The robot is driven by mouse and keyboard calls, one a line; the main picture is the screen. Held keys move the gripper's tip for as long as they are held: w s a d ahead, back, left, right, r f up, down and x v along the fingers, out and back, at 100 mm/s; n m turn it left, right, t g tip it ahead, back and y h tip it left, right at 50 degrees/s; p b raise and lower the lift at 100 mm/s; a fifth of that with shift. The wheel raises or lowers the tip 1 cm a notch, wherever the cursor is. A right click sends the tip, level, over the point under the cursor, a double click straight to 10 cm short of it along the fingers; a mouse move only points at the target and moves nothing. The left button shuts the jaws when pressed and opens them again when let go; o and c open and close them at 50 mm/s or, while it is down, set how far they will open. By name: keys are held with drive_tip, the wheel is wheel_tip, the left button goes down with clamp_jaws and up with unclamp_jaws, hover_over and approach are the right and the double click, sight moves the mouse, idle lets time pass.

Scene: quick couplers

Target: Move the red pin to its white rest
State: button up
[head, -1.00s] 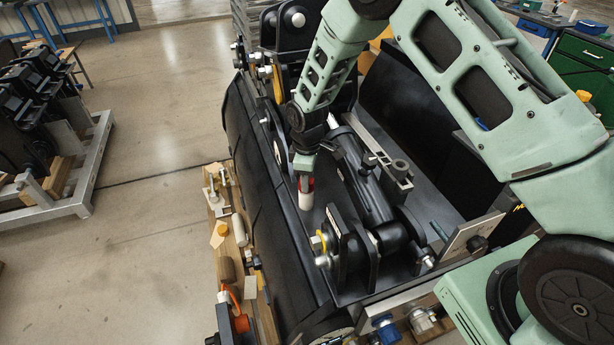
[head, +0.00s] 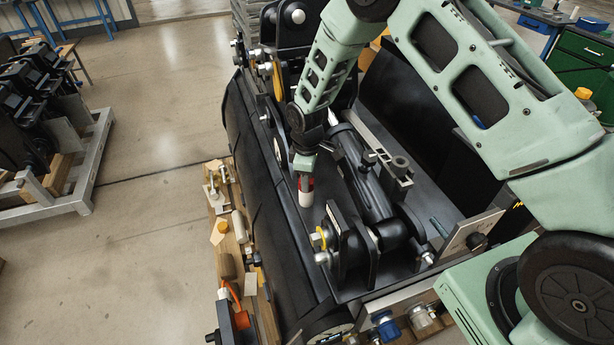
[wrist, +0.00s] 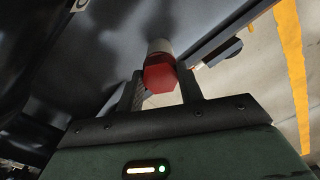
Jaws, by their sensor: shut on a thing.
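The red pin (wrist: 160,76) shows a red six-sided head in the wrist view, between the two fingers. My gripper (wrist: 162,82) is shut on it. A pale whitish cylinder (wrist: 158,47) lies directly beyond the red head. In the head view the red part (head: 307,184) shows just below my gripper (head: 304,172), with the white cylinder (head: 306,199) right under it, above the dark metal surface. I cannot tell whether the white part is the pin's own lower end or the white rest, nor whether it touches the surface.
Right of my gripper lie a dark cylinder (head: 364,185) and a grey bracket (head: 397,177). Black lugs (head: 350,250) stand in front. A wooden board (head: 228,262) with several fittings and an orange-handled tool (head: 240,318) is at left. The floor (head: 150,120) beyond is open.

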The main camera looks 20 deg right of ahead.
drive_tip(key=o, duration=0.9)
wheel_tip(320, 180, up, 17)
drive_tip(key=b, duration=0.4)
drive_tip(key=shift+r, duration=0.2)
drive_tip(key=s+a+r+m, duration=0.15)
drive_tip(key=s+a, duration=0.25)
drive_tip(key=s, duration=0.4)
drive_tip(key=s+a+r, duration=0.3)
drive_tip(key=s+a, duration=0.1)
drive_tip(key=s, duration=0.3)
drive_tip(key=s+m, duration=0.1)
drive_tip(key=s, duration=0.5)
drive_tip(key=s+d, duration=0.1)
drive_tip(key=s, duration=0.5)
drive_tip(key=s+m+b, duration=0.1)
drive_tip(key=s, duration=0.6)
drive_tip(key=shift+d+f+m+y, duration=0.2)
drive_tip(key=shift+d+m+y, duration=0.05)
drive_tip(key=shift+m+y, duration=0.1)
